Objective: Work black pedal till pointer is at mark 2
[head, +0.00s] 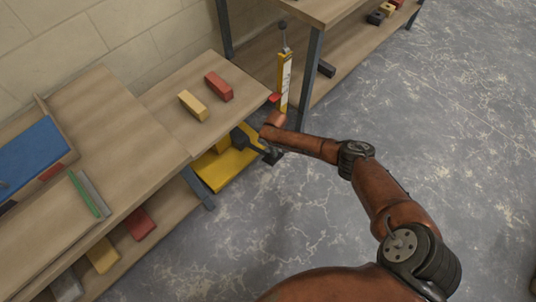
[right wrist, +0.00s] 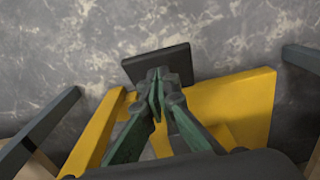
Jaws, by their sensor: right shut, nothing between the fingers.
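The black pedal (right wrist: 150,62) is a flat dark plate in the right wrist view, at the front of a yellow frame (right wrist: 235,100). In the head view the pedal (head: 273,157) shows only as a small dark patch beside my arm. My right gripper (right wrist: 158,82) is shut and empty, its green fingers over the pedal's near edge; whether they touch it I cannot tell. A yellow post with a white scale (head: 285,82) stands behind my wrist. A red piece (head: 274,98), seemingly the pointer, is at its lower left; the marks are too small to read. My left gripper is out of view.
A wooden bench (head: 165,115) left of the post carries a yellow block (head: 193,105) and a red block (head: 218,86). A dark table leg (head: 310,80) stands close right of the post. The grey floor (head: 450,130) to the right is clear.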

